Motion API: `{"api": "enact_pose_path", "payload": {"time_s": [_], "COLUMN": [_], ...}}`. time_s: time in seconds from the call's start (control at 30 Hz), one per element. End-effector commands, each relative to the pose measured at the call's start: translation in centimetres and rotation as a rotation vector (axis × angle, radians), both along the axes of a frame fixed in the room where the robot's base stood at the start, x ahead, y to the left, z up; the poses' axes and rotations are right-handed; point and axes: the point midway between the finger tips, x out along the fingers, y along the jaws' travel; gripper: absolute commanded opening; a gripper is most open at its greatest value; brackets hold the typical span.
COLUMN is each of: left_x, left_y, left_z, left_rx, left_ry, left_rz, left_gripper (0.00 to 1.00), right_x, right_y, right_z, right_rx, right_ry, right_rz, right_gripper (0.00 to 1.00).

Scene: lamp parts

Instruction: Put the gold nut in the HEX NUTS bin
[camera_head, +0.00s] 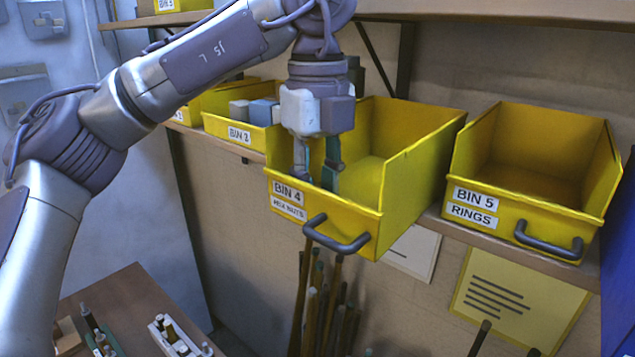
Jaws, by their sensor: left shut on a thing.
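The yellow bin labelled BIN 4, HEX NUTS (412,172), sits on the shelf in the middle of the head view, with a dark handle on its front. My left gripper (316,180) points straight down into the front left part of this bin. Its fingertips are just behind the front wall, which partly hides them. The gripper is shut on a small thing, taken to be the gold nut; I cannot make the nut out. My right gripper is not in view.
To the right stands the yellow BIN 5, RINGS (549,205). To the left, the yellow BIN 3 (238,133) holds grey and blue blocks. A brown table (130,290) with small parts is at the lower left. Several rods (318,305) stand below the shelf.

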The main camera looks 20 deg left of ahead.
Motion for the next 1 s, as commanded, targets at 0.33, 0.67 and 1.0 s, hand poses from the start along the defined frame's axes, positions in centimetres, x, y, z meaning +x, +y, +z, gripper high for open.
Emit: {"api": "enact_pose_path", "payload": {"time_s": [0.33,0.67,1.0], "left_x": [0.0,0.0,0.0], "left_y": [0.0,0.0,-0.1], "left_z": [-0.2,2.1,8.7], "left_rx": [0.001,0.001,0.003], "left_ry": [0.001,-0.003,-0.004], "left_rz": [-0.001,0.001,0.002], "left_gripper": [0.38,0.38,0.38], "right_x": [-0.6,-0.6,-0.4], "right_y": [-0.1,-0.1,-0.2], "right_z": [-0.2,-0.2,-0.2], "right_rx": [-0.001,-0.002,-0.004], "right_ry": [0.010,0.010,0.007], "right_rz": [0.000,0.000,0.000], "right_gripper": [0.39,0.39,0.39]}}
